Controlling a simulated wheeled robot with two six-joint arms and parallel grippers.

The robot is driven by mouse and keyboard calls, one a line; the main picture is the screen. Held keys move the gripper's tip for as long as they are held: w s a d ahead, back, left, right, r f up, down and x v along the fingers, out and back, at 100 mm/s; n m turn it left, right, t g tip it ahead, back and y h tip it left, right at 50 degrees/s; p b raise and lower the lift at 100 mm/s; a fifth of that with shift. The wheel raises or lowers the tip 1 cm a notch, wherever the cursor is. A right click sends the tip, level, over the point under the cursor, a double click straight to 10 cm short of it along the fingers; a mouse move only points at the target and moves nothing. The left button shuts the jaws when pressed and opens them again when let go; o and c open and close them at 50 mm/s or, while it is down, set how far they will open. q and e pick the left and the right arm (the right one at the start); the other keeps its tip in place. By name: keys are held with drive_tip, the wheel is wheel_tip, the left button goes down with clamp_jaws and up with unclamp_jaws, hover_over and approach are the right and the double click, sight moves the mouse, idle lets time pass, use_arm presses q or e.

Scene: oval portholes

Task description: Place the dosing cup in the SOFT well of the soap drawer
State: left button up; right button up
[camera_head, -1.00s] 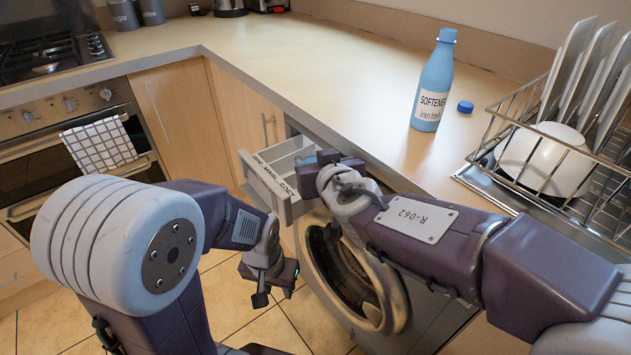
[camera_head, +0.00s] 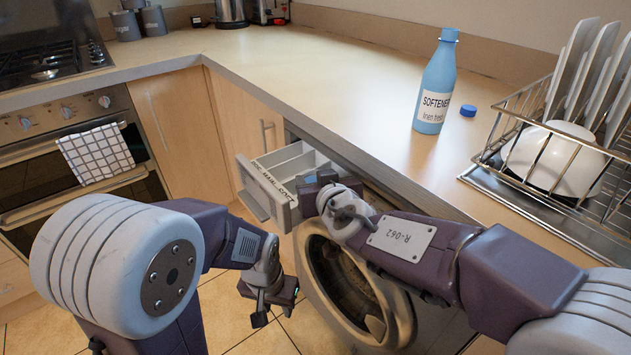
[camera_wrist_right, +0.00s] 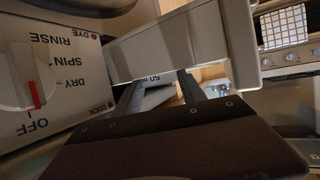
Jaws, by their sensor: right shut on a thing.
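The soap drawer (camera_head: 268,195) is pulled out above the washer's round door, with lettering along its front; the right end reads SOFT. Its walls show large in the right wrist view (camera_wrist_right: 190,42). My right gripper (camera_head: 312,192) is at the drawer's right end, by the SOFT well. It is shut on the dosing cup (camera_wrist_right: 152,76), a pale piece marked "50 ml" between the fingers in the wrist view. The cup is hidden in the head view, and I cannot tell how deep it sits. My left gripper (camera_head: 273,315) hangs open and empty below the drawer.
The washer door (camera_head: 350,290) is below the drawer. A blue softener bottle (camera_head: 436,85) and a blue cap (camera_head: 468,111) stand on the counter, with a dish rack (camera_head: 560,150) at right. The washer's dial (camera_wrist_right: 28,78) is close to my right gripper.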

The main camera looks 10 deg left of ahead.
drive_tip(key=shift+f+b, duration=0.45)
drive_tip(key=shift+b, duration=0.15)
drive_tip(key=shift+f, duration=0.1)
drive_tip(key=o, duration=1.1)
drive_tip(key=shift+s, duration=0.1)
drive_tip(key=shift+o, duration=1.4)
drive_tip(key=shift+f, duration=0.15)
drive_tip(key=r+p, duration=0.2)
drive_tip(key=shift+p, duration=0.3)
drive_tip(key=p+v, duration=0.2)
drive_tip(key=v, duration=0.9)
drive_tip(key=shift+s+d, duration=0.25)
drive_tip(key=shift+s, duration=0.1)
